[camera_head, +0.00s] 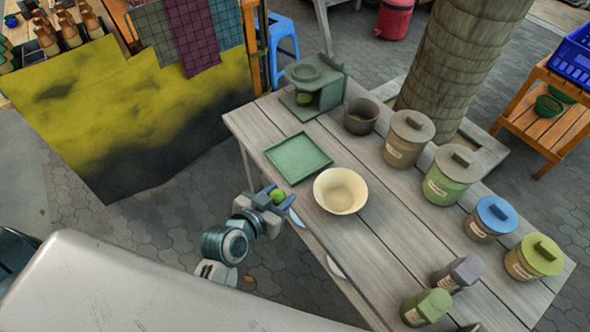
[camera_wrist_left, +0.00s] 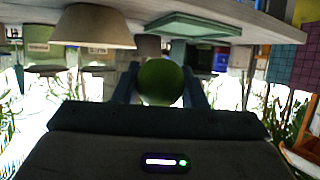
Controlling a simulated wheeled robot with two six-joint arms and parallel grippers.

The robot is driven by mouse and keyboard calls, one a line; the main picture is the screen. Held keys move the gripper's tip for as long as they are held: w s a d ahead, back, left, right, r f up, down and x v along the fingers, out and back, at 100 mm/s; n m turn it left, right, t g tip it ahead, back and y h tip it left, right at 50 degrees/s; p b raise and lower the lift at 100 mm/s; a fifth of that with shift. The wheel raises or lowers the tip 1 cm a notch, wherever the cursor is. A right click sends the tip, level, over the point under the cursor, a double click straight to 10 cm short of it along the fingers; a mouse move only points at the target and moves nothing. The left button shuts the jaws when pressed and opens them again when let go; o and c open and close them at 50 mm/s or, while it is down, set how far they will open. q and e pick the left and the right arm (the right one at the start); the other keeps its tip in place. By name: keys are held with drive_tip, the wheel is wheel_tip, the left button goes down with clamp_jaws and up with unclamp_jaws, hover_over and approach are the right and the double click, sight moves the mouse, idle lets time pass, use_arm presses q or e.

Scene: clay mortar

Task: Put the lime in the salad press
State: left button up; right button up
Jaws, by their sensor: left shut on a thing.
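My left gripper (camera_head: 272,196) is shut on a green lime (camera_head: 279,197), held off the table's near left edge, beside the cream bowl. In the left wrist view the lime (camera_wrist_left: 161,82) sits between the two dark fingers. A grey-green press-like device (camera_head: 331,92), which looks like the salad press, stands at the table's far left corner. It has a round top and an opening with something green inside. The gripper is well apart from it. My right gripper is not in view.
Several lidded jars line the table's right side. Bare planks (camera_head: 385,235) show mid-table.

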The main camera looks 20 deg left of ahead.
use_arm(q)
drive_tip(key=shift+s+d+f, duration=0.1)
drive_tip(key=shift+s+f, duration=0.5)
drive_tip(key=shift+s, duration=0.2)
drive_tip(key=shift+w, duration=0.1)
